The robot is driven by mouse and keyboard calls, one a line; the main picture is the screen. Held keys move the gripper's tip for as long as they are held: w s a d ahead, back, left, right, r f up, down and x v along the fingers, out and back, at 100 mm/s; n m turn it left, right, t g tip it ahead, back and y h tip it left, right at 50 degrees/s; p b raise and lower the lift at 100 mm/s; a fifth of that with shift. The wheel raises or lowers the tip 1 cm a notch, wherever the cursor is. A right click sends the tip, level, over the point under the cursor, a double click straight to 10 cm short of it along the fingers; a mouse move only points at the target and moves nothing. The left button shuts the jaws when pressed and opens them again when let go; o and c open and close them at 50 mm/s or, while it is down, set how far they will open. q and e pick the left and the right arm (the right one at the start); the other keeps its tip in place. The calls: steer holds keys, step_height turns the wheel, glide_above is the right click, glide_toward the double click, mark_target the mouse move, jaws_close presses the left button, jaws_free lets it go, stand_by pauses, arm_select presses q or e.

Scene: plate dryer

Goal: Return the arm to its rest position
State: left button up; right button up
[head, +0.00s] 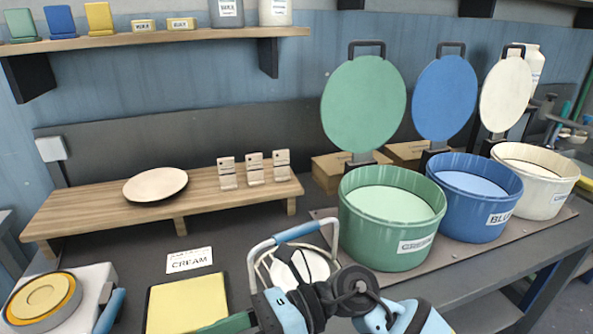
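One of my arms, apparently the right, shows at the bottom centre in the head view, with light-blue links and black joints. Its gripper end (275,308) is low beside a wire frame with a blue handle (298,233). A pale round disc (306,262) is partly hidden behind this frame and my arm. I cannot tell whether the gripper holds anything, nor whether its fingers are open. My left gripper is not in view. A cream plate (155,185) lies on the wooden shelf board (95,212) at the left.
Green (385,238), blue (470,211) and cream (535,181) tubs stand at the right with round lids raised. A yellow pad (187,303), a CREAM card (190,261) and a white device with a yellow disc (42,298) occupy the front left. Bare counter lies left of the card.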

steer(key=w+d+f+n+t+h+p, duration=0.1)
steer(key=w+d+f+n+t+h, duration=0.1)
steer(key=d+f+n+t, duration=0.55)
steer(key=w+d+f+n+t+h, duration=0.15)
steer(key=d+n+t, duration=0.25)
steer(key=n+t, duration=0.8)
steer(key=w+d+f+n+t+h+p, duration=0.1)
steer(key=w+d+f+n+t+h, duration=0.3)
steer(key=n, duration=1)
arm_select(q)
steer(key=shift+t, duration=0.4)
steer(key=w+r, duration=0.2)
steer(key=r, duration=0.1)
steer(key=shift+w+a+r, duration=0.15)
arm_select(e)
steer(key=s+d+f+m+g+h, duration=0.3)
steer(key=s+d+f+m, duration=0.3)
steer(key=s+f, duration=0.5)
steer(key=s+d+f+m+g+h, duration=0.3)
steer(key=s+d+f+m+g, duration=0.2)
steer(key=s+d+f, duration=0.3)
steer(key=s+f+m, duration=0.1)
steer(key=s+f, duration=0.3)
steer(key=s, duration=0.1)
steer(key=shift+d+h, duration=0.3)
steer(key=shift+h, duration=0.05)
